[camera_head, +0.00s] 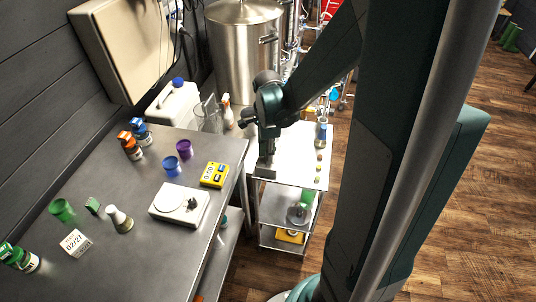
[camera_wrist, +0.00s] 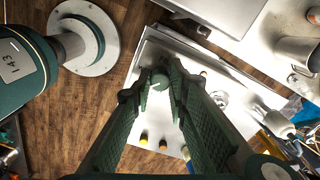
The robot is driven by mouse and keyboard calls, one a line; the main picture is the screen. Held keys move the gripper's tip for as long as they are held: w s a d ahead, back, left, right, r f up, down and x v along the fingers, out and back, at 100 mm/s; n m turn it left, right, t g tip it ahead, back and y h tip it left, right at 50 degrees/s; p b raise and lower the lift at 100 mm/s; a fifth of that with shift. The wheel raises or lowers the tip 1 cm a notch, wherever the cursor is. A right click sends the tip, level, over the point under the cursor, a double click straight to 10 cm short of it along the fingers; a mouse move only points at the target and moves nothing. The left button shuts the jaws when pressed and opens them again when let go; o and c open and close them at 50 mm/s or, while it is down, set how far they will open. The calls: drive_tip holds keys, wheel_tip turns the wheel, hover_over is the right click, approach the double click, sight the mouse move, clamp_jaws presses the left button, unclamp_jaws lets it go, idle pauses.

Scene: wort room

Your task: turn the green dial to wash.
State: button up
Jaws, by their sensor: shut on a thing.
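The green dial (camera_wrist: 160,82) is a small round dark-green knob with a pale mark on its top, on the white panel-like top of the cart (camera_wrist: 225,100). My gripper (camera_wrist: 158,86) has its two fingers on either side of the dial and is shut on it. In the head view my gripper (camera_head: 266,170) points down at the near left edge of the white-topped cart (camera_head: 300,150) and hides the dial. I cannot read any wash label or tell which setting the mark points to.
In the head view a steel table (camera_head: 120,180) with a scale (camera_head: 180,204) and a yellow meter (camera_head: 214,175) stands left of the cart. A steel kettle (camera_head: 240,50) stands behind.

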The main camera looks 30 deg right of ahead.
drive_tip(key=m, duration=0.3)
drive_tip(key=shift+m, duration=2.3)
drive_tip(key=o, duration=0.9)
drive_tip(key=shift+r, duration=0.15)
drive_tip(key=shift+r, duration=5.85)
